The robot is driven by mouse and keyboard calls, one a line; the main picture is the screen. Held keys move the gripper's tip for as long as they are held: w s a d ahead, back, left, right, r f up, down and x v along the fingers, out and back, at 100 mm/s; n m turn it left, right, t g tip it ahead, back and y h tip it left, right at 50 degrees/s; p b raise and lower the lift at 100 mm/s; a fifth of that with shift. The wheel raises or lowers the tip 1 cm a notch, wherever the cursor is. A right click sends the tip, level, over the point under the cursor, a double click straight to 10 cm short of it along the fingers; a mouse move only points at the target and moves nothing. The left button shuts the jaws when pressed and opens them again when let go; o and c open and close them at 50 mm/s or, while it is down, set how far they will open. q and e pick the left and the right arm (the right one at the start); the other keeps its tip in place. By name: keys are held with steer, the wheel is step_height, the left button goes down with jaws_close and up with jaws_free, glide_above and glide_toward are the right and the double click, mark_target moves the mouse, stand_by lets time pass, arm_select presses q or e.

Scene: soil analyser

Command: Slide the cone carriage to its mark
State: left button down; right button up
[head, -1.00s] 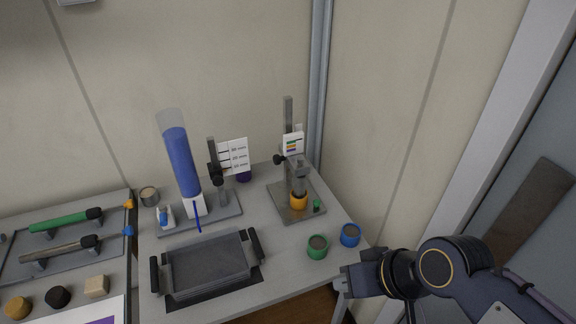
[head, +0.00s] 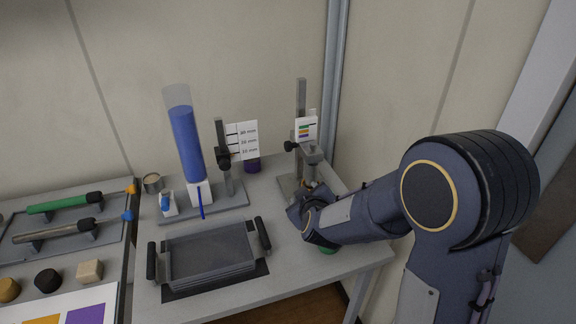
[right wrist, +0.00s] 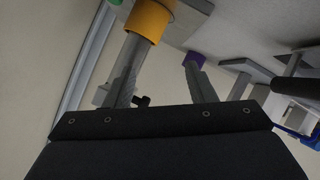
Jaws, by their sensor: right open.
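The cone stand has an upright grey post (head: 301,97) at the table's back right. Its carriage (head: 313,156) sits low on the post with a black knob (head: 291,147) on the left. A white card with coloured bands (head: 305,129) is just above the carriage. My right gripper (head: 297,213) is in front of the stand, and my arm hides the cone and most of the stand's base. In the right wrist view the open jaws (right wrist: 165,55) are empty, near the orange cup (right wrist: 148,20), with the knob (right wrist: 141,101) beyond. My left gripper is not in view.
A blue-filled cylinder (head: 186,143) and a stand with a scale card (head: 242,141) are left of the cone stand. A grey handled tray (head: 208,262) is at the front.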

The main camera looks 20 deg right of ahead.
mark_target(288, 151)
steer(key=w+n+t+h, duration=0.1)
steer(key=w+n+t+h+b, duration=0.1)
steer(key=w+n+t+h, duration=0.1)
steer(key=shift+w+a+f+n+h+b, duration=0.15)
steer(key=shift+a+f+n+h+b, duration=0.15)
steer(key=shift+a+n+b, duration=0.1)
steer(key=w+r+n+t, duration=0.1)
steer(key=w+r, duration=0.1)
steer(key=w, duration=0.1)
steer(key=w+r+n+t+h, duration=0.1)
steer(key=w+r, duration=0.1)
steer(key=w+r+n+t+h+b, duration=0.1)
steer(key=w+r+n, duration=0.1)
steer(key=w, duration=0.1)
steer(key=shift+w+a+t, duration=0.1)
steer(key=shift+w+t, duration=0.25)
steer(key=shift+t, duration=0.05)
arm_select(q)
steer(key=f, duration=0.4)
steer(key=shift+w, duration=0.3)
